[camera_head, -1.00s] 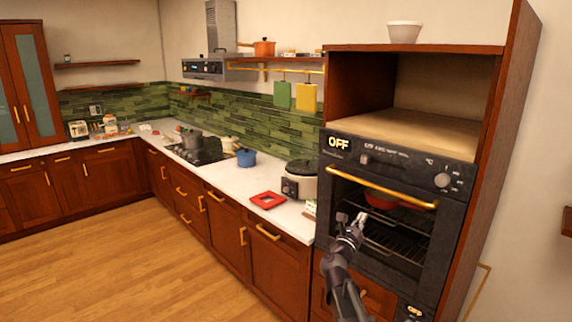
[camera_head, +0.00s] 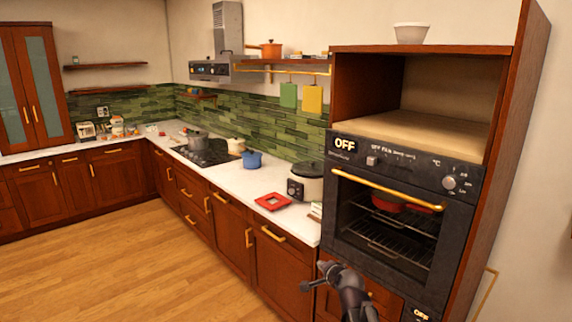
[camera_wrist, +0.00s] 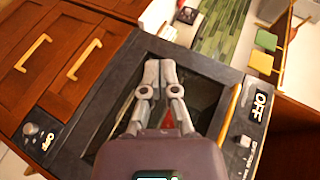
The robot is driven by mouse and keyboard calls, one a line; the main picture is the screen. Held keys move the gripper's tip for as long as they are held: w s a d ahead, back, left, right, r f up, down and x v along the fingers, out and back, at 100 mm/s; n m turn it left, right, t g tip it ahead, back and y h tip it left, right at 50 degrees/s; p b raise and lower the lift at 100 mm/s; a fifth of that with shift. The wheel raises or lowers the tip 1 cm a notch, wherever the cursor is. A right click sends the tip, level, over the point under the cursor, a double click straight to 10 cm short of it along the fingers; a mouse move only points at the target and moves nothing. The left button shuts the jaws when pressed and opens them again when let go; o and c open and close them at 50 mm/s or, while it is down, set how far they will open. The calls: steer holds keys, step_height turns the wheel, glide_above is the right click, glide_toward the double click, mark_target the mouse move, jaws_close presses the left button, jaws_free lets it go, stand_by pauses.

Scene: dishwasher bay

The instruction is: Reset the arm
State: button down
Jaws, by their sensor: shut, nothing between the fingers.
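My gripper (camera_wrist: 160,75) is shut and empty in the wrist view, with its fingertips together in front of the oven's dark glass. In the head view my gripper (camera_head: 306,286) is low, left of the oven (camera_head: 385,220), in front of the wooden cabinet beside it. My arm rises from the bottom edge and bends left. The oven is built into a tall wooden cabinet and shows OFF on its display. A red pot (camera_head: 388,203) stands on the oven's upper rack.
A white counter (camera_head: 235,183) runs along the wall with a slow cooker (camera_head: 306,181), a red square trivet (camera_head: 272,202), a blue pot (camera_head: 252,160) and a hob (camera_head: 207,153). A white bowl (camera_head: 410,33) tops the oven cabinet. The wooden floor (camera_head: 150,265) at left is clear.

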steer(key=s+d+f+n+g+h, duration=0.1)
steer(key=s+d+f+n+g, duration=0.2)
steer(key=s, duration=0.7)
steer(key=s+d+f+n+g+h, duration=0.2)
steer(key=s+d+f+n+g, duration=0.1)
steer(key=s+f+n+g, duration=0.5)
steer(key=s+n+g, duration=0.1)
steer(key=s, duration=0.1)
steer(key=shift+s+f+h+b, duration=0.2)
steer(key=shift+s+h+b, duration=0.1)
steer(key=shift+b, duration=0.05)
